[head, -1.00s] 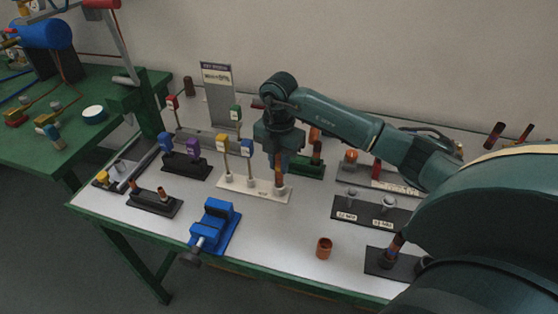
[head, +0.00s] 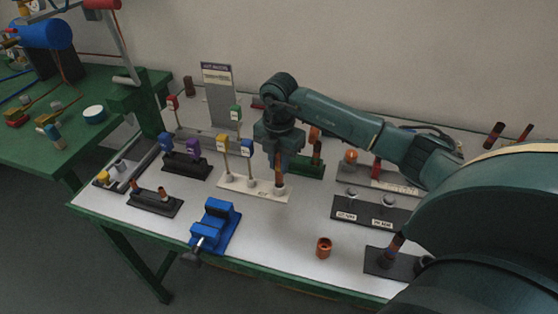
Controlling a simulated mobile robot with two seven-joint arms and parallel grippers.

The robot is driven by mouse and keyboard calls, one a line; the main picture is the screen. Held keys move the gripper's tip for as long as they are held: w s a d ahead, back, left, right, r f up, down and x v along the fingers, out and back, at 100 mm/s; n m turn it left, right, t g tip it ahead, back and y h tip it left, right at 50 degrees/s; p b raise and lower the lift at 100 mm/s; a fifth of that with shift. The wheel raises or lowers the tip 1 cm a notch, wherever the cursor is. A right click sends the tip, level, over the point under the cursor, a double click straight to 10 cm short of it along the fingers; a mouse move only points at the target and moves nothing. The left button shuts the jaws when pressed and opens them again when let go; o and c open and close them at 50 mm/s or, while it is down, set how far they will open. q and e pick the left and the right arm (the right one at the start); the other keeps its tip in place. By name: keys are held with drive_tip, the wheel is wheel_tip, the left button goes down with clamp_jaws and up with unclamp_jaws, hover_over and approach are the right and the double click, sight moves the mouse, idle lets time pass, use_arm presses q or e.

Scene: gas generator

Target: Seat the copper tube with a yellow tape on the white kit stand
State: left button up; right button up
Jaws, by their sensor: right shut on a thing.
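The white kit stand (head: 236,186) lies in the middle of the table, with a yellow-tagged and a blue-tagged post rising from it. A copper tube (head: 278,178) stands upright at the stand's right end, its lower end at a pale round holder (head: 279,190). My right gripper (head: 279,159) points down from above and is shut on the tube's upper part. No yellow tape can be made out on the tube at this size. I cannot tell how deep the tube sits in the holder. My left gripper is not in view.
A blue vise (head: 216,226) stands in front of the stand, and a loose copper fitting (head: 324,247) lies at the front right. A dark stand (head: 155,202) with copper pieces is at left, and a green stand (head: 311,169) is just behind right.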

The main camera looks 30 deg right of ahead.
sight(279, 173)
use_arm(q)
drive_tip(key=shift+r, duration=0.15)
